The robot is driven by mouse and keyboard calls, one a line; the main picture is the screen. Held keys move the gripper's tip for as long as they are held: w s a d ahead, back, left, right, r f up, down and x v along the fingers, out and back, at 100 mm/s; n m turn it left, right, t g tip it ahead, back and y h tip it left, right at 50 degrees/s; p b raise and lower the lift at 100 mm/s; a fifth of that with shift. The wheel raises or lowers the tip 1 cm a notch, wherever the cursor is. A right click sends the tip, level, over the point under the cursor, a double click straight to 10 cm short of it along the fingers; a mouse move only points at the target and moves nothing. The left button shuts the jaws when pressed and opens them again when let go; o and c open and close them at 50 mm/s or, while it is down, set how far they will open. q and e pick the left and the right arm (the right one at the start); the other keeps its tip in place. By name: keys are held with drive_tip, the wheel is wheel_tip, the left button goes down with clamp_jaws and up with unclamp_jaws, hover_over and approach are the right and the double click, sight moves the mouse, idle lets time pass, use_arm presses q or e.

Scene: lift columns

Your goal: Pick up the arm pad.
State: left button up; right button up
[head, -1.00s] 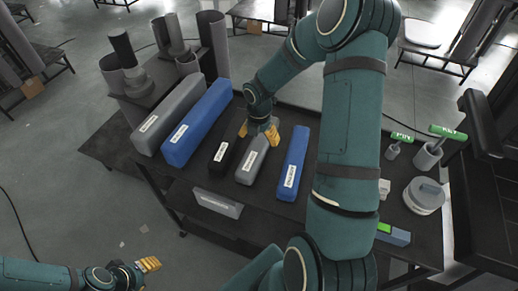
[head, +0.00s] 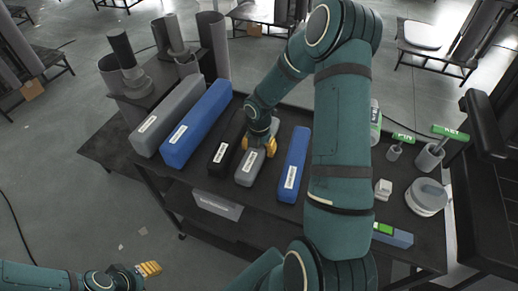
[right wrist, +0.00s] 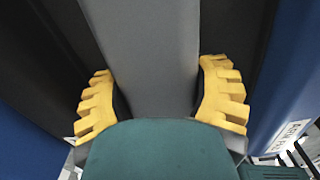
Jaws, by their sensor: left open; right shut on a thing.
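A grey pad (head: 245,174) with a white label lies on the dark table, between a black pad (head: 222,157) and a short blue pad (head: 294,165). The labels are too small to read surely in the head view. My right gripper (head: 259,146) is shut on the grey pad from above. In the right wrist view its yellow fingers (right wrist: 160,98) sit on either side of the grey pad (right wrist: 155,50), whose label is hidden there. The blue pad's label is partly seen at that view's right edge (right wrist: 292,132). My left gripper (head: 149,269) is open and empty over the floor.
A long grey pad (head: 175,110) and a long blue pad (head: 205,120) lie to the left, near grey cylinders (head: 213,45). Green-topped posts (head: 432,153) and a round white-grey weight (head: 426,197) stand on the right. The black and short blue pads leave narrow gaps.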

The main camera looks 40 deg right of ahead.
wheel_tip(320, 180, up, 10)
drive_tip(key=shift+f+p, duration=0.15)
drive_tip(key=shift+p, duration=0.95)
drive_tip(key=shift+r+p, duration=0.5)
drive_tip(key=shift+r, duration=0.25)
wheel_tip(320, 180, up, 2)
drive_tip(key=shift+r+p, duration=0.15)
drive_tip(key=shift+p, duration=1.05)
drive_tip(key=shift+a, duration=0.1)
